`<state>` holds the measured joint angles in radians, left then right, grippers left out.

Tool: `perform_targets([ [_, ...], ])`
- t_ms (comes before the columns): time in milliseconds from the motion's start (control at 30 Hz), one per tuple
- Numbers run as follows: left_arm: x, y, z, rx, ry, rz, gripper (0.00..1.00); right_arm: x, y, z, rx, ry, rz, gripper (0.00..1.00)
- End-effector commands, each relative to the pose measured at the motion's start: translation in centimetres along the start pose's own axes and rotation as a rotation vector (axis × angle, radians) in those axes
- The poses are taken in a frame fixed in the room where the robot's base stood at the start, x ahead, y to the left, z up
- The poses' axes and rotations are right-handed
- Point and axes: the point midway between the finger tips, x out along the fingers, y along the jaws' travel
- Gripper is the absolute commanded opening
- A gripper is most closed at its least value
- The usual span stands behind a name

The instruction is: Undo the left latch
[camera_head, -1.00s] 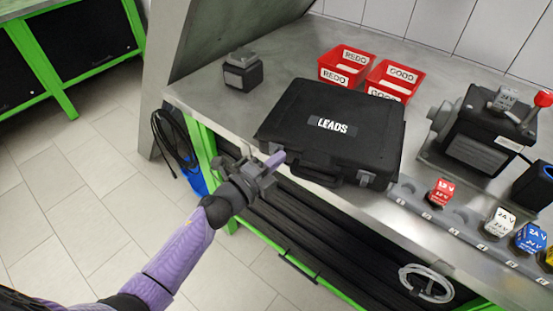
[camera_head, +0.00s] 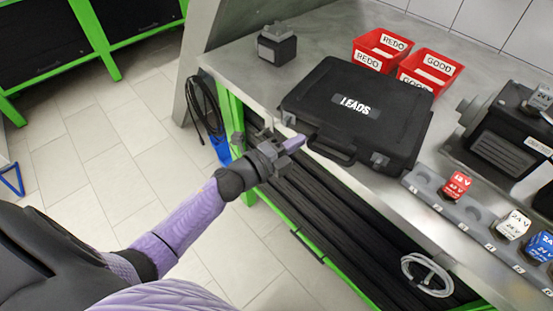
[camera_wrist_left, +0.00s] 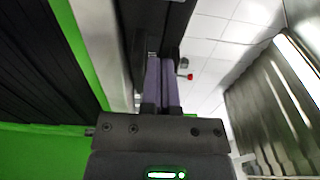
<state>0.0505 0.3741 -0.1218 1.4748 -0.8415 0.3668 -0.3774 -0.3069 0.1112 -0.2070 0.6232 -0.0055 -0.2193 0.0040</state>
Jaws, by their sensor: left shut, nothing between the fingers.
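A closed black case (camera_head: 352,112) marked LEADS lies on the steel bench near its front edge. Its handle (camera_head: 331,150) and a right latch (camera_head: 379,159) show on the front side. The left latch is hidden in the head view, around where my left gripper's fingertips are. My left gripper (camera_head: 294,143) is shut and empty, with its purple fingertips at the left part of the case's front. In the left wrist view the closed fingers (camera_wrist_left: 162,82) point at the dark case (camera_wrist_left: 155,20); I cannot tell whether they touch it. My right gripper is not in view.
Red bins marked REDO (camera_head: 381,50) and GOOD (camera_head: 429,68) stand behind the case. A small dark block (camera_head: 277,45) stands to its left. A pump (camera_head: 508,130) and several coloured cubes are to the right. The green frame (camera_head: 240,120) runs below the bench edge.

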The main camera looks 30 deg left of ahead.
Motion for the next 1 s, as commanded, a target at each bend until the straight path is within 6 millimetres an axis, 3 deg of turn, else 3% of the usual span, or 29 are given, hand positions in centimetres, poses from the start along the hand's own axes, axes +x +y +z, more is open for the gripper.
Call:
perform_targets([
  [200, -4.3, 0.0, 0.0, -0.001, -0.001, 0.003, 0.00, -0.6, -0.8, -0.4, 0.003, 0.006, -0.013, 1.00],
  [400, -7.0, 0.0, 0.0, 0.000, 0.000, 0.001, 0.00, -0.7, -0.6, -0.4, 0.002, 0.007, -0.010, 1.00],
  [933, -7.5, 0.0, 0.0, -0.001, -0.001, 0.001, 0.00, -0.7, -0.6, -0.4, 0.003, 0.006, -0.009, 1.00],
  [1000, -7.7, 1.1, 0.2, -0.047, -0.027, 0.024, 0.00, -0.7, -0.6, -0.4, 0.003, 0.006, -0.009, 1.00],
])
